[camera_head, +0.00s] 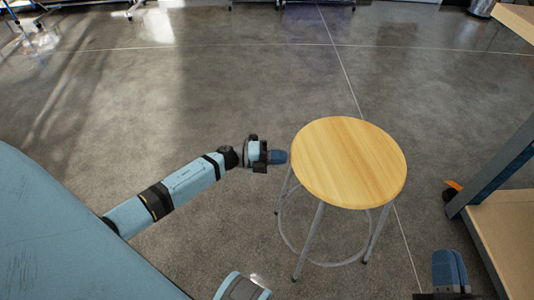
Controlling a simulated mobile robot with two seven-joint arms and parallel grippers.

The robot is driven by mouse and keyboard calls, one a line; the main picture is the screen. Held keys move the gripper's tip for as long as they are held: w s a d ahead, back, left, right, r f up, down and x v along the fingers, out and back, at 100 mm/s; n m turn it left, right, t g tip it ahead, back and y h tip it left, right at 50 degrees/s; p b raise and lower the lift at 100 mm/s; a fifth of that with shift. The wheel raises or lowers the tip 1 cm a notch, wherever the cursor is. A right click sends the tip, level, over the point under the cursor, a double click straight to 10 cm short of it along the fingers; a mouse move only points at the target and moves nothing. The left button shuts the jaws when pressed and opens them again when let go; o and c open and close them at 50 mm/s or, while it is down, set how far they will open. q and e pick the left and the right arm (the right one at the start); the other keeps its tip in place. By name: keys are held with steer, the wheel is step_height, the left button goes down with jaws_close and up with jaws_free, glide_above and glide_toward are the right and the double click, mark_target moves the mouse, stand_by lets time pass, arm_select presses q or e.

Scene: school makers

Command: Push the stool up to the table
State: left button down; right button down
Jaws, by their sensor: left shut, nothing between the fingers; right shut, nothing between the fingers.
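The stool (348,162) stands upright on the floor, with a round light-wood seat, grey metal legs and a ring low down. My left gripper (283,157) is shut and empty at the left edge of the seat; I cannot tell whether it touches it. My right gripper (450,268) is shut and empty at the bottom right, in front of and to the right of the stool. The table (510,235) is at the right edge, with a blue-grey leg and a wooden lower shelf; only part of it shows.
A wooden top corner (518,18) shows at the upper right. A castor with an orange tab (453,187) is by the table leg. A strip of bare floor lies between stool and table. The grey floor (200,85) behind is clear. Metal legs on wheels stand along the far edge.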

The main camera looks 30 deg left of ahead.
mark_target(368, 156)
arm_select(q)
steer(key=shift+w+d, duration=0.15)
steer(key=shift+d, duration=0.05)
arm_select(e)
steer(key=shift+f, duration=0.15)
